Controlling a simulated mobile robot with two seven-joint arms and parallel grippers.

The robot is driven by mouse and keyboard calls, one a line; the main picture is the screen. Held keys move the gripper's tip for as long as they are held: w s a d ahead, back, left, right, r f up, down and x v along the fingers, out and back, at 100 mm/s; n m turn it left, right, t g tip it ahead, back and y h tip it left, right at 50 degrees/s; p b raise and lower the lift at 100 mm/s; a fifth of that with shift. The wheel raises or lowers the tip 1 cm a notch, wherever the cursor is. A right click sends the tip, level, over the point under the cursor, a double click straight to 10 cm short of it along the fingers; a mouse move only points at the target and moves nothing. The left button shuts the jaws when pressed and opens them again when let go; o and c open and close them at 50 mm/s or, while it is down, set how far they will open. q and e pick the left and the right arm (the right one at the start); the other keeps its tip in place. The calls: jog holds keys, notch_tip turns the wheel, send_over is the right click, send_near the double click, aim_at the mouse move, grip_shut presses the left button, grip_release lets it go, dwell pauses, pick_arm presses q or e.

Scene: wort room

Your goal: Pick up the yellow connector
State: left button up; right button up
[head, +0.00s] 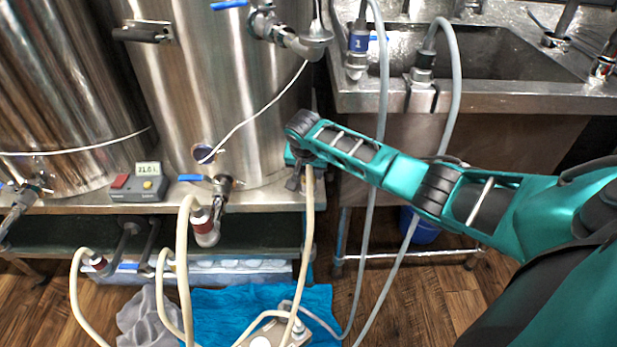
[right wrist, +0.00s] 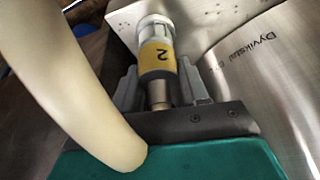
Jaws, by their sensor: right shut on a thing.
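The yellow connector (right wrist: 158,62), a metal and white fitting with a yellow band marked "2", stands between the grey fingers of my right gripper (right wrist: 160,84) in the right wrist view. The gripper is shut on it. In the head view my right gripper (head: 297,178) is at the front edge of the steel bench, beside the large tank. There the connector is hidden by my gripper and arm, and a cream hose (head: 308,220) hangs below it. The hose also crosses the left of the right wrist view (right wrist: 60,75). My left gripper is not in view.
Steel tanks (head: 215,80) stand on the bench behind. A grey control box (head: 139,188) sits at left. A sink (head: 480,55) with a blue-banded connector "1" (head: 358,42) and grey hoses is at right. More hoses and a blue towel (head: 225,310) lie below.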

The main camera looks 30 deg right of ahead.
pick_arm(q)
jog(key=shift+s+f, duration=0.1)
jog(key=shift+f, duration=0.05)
pick_arm(e)
jog(key=c, duration=0.5)
jog(key=shift+r, duration=0.1)
jog(key=shift+c, duration=0.2)
jog(key=shift+s+r+p, duration=0.15)
jog(key=shift+r+p, duration=0.25)
jog(key=shift+p, duration=0.1)
notch_tip(320, 180, up, 6)
jog(key=p, duration=0.2)
jog(key=shift+r+p, duration=0.1)
jog(key=shift+p, duration=0.3)
pick_arm(q)
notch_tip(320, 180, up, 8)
jog(key=p, duration=0.5)
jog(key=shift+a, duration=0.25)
pick_arm(e)
jog(key=s+d, duration=0.2)
jog(key=s, duration=0.7)
jog(key=s+d, duration=0.2)
jog(key=s, duration=0.8)
jog(key=shift+d, duration=0.35)
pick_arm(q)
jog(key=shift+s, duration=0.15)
